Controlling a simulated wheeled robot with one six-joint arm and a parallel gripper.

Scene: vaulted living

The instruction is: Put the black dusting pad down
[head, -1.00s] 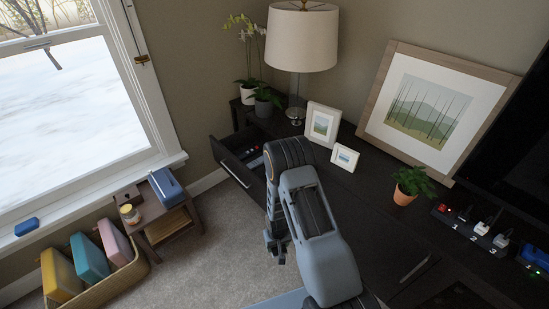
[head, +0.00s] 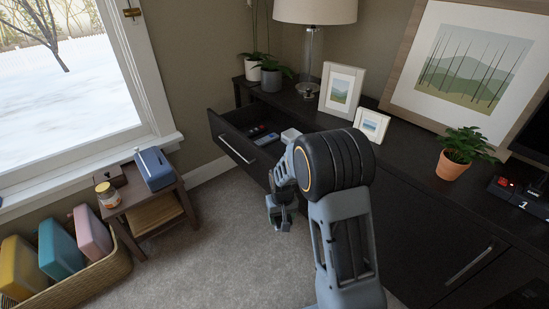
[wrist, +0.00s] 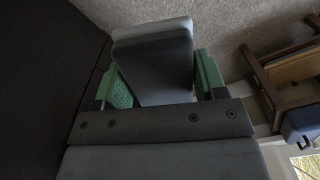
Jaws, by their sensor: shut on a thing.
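My gripper (head: 279,212) hangs over the carpet, in front of the dark cabinet and just right of its open drawer's front. In the wrist view its two green fingers are shut on the black dusting pad (wrist: 155,72), a dark block with a lighter grey far edge. The pad's far end reaches out past the fingers, with carpet beyond it. In the head view the pad is hard to make out from the gripper's dark parts.
The open drawer (head: 234,150) holds several small items. Picture frames, lamp and plants stand on the cabinet top (head: 405,155). Carpet between is clear.

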